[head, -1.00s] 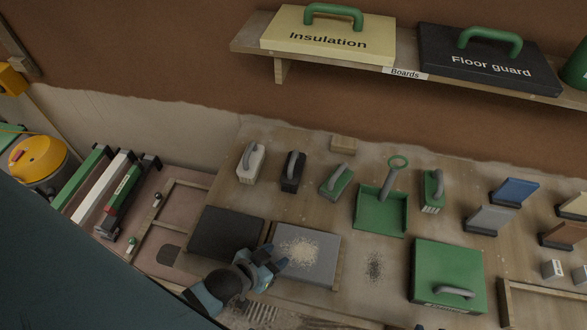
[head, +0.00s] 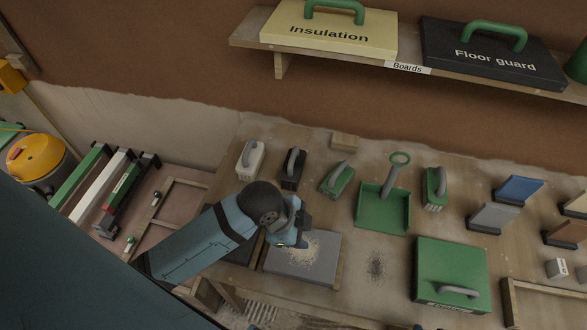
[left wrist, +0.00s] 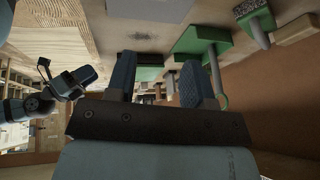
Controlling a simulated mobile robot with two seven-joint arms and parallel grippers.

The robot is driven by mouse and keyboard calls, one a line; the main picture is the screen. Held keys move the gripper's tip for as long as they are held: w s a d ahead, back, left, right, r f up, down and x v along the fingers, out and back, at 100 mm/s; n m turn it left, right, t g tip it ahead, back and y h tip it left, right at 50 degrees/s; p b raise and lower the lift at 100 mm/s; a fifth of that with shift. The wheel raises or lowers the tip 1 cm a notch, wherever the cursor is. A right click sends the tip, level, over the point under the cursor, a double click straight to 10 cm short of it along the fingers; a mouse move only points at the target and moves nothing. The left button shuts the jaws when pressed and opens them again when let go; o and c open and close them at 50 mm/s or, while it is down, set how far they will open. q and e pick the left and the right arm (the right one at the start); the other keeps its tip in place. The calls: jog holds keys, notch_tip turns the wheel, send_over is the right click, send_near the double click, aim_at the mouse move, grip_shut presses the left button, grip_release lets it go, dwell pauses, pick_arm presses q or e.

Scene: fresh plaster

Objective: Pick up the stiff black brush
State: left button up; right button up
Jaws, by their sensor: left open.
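The stiff black brush (head: 293,169) has a dark block and a grey handle. It stands near the back of the table in the head view, between a white brush (head: 250,159) and a green brush (head: 337,180). I cannot pick it out in the left wrist view. My left gripper (head: 303,231) is open and empty, over the back of the grey board and in front of the black brush, apart from it. Its two fingers (left wrist: 155,82) show spread in the left wrist view. What seems to be my right gripper (left wrist: 68,83) shows there at the left; its jaws are unclear.
A green dustpan (head: 382,211) and another green brush (head: 434,188) stand to the right. A grey board (head: 310,269) with pale crumbs lies under my left gripper. A wooden block (head: 344,141) lies behind. A shelf (head: 400,69) hangs above.

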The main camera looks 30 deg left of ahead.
pick_arm(q)
jog(key=w+d+f+m+g, duration=0.1)
jog(key=w+d+f+m, duration=0.1)
jog(key=w+m, duration=0.5)
jog(key=r+m+g+y, duration=0.1)
jog(key=m+g+y, duration=0.1)
jog(key=m, duration=1)
send_over(292, 157)
jog(key=a, duration=0.1)
jog(key=f, duration=0.2)
jog(key=f+p, duration=0.1)
jog(key=f, duration=0.1)
jog(key=d+f, duration=0.1)
jog(key=f, duration=0.1)
jog(key=shift+f+p, duration=0.25)
jog(key=shift+p, duration=0.15)
jog(key=shift+w+f, duration=0.1)
jog(key=shift+f, duration=0.25)
jog(key=shift+c, duration=0.5)
grip_shut()
